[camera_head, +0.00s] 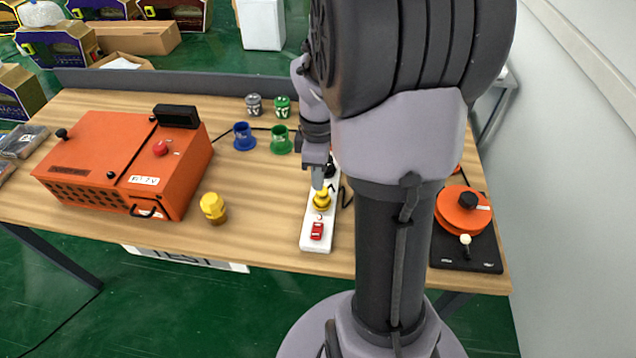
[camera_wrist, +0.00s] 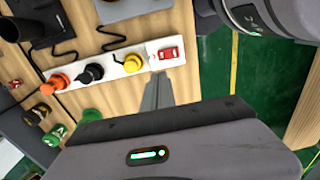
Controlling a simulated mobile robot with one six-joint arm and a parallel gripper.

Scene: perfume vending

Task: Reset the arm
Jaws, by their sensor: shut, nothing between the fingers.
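My gripper (camera_head: 317,178) is shut and empty, pointing down above the white power strip (camera_head: 314,238) in the head view. In the wrist view my gripper (camera_wrist: 158,90) shows its fingertips together, near the strip's edge by the red switch (camera_wrist: 168,53). A yellow plug (camera_wrist: 134,62), a black plug (camera_wrist: 91,73) and an orange plug (camera_wrist: 56,83) sit in the strip. In the head view the yellow plug (camera_head: 322,197) is just below the fingertips. I cannot tell whether they touch it. My arm hides part of the table.
An orange box (camera_head: 100,150) with a red button stands on the left of the wooden table. A yellow container (camera_head: 213,207), a blue cup (camera_head: 244,136) and a green cup (camera_head: 281,140) stand mid-table. A black device with an orange disc (camera_head: 463,210) is at the right.

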